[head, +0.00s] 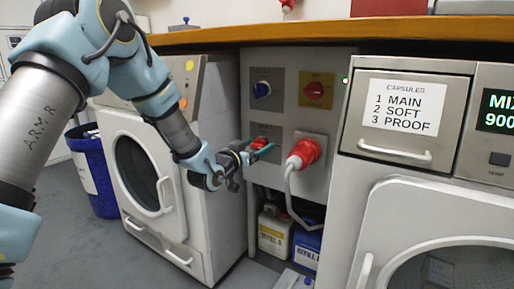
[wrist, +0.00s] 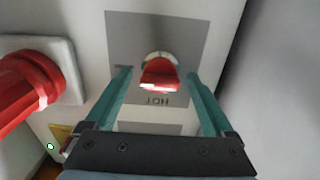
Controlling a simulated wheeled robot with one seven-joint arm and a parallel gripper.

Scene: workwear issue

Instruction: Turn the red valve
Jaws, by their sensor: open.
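The red valve (wrist: 160,73) sits on a grey plate marked HOT, which appears upside down in the wrist view. In the head view the valve (head: 260,142) is low on the left of the grey panel, partly hidden by my gripper. My gripper (head: 257,151) is open and empty at the panel. In the wrist view its teal fingers (wrist: 158,76) stand one on each side of the valve, with a gap on both sides. I cannot tell how far the tips reach along it.
A red plug (head: 304,152) with a grey cable juts out close by, right of the valve. Above are a blue knob (head: 262,89) and a red switch (head: 314,91) on yellow. Washers stand on both sides; refill containers (head: 273,232) sit below. A wooden counter (head: 250,35) overhangs.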

